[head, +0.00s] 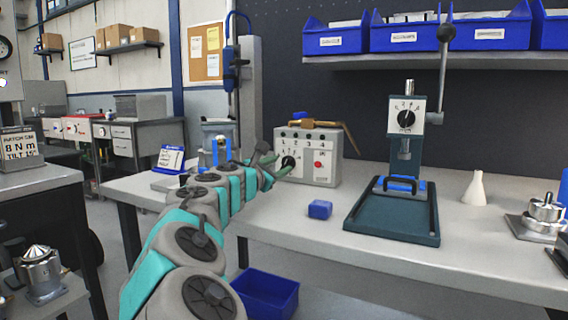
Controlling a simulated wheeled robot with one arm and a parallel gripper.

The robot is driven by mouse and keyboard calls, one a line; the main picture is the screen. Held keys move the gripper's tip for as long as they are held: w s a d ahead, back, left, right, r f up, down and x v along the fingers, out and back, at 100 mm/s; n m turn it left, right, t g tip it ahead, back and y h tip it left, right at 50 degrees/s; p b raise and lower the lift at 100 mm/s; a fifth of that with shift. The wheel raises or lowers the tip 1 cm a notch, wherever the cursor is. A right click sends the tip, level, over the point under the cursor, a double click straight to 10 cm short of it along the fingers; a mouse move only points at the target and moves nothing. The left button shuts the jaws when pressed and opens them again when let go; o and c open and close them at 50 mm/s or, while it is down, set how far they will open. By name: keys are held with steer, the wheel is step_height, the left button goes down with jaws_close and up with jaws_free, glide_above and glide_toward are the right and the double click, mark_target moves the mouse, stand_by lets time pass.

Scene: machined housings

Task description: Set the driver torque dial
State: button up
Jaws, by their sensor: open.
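A light grey control box (322,162) stands on the bench, with numerals 1 to 4, a red button and a black dial (288,161) at its lower left. My gripper (279,164) is open at the box's left front, its green fingers near the dial. I cannot tell whether they touch it. The dial's setting is too small to read. A second black dial (406,119) sits on a white plate on the bench press (405,185). No label shows which dial is the driver's. A sign (22,148) at the far left reads 8 Nm and TILT 15.
A tan tool (314,124) lies on the box. A blue block (320,209) lies on the bench before it. A white cone-shaped bottle (475,188) and metal parts (545,212) stand to the right. The bench front between block and press is clear. A blue bin (266,293) sits below.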

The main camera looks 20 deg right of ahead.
mark_target(286, 162)
steer(key=shift+x, duration=1.55)
jaws_close()
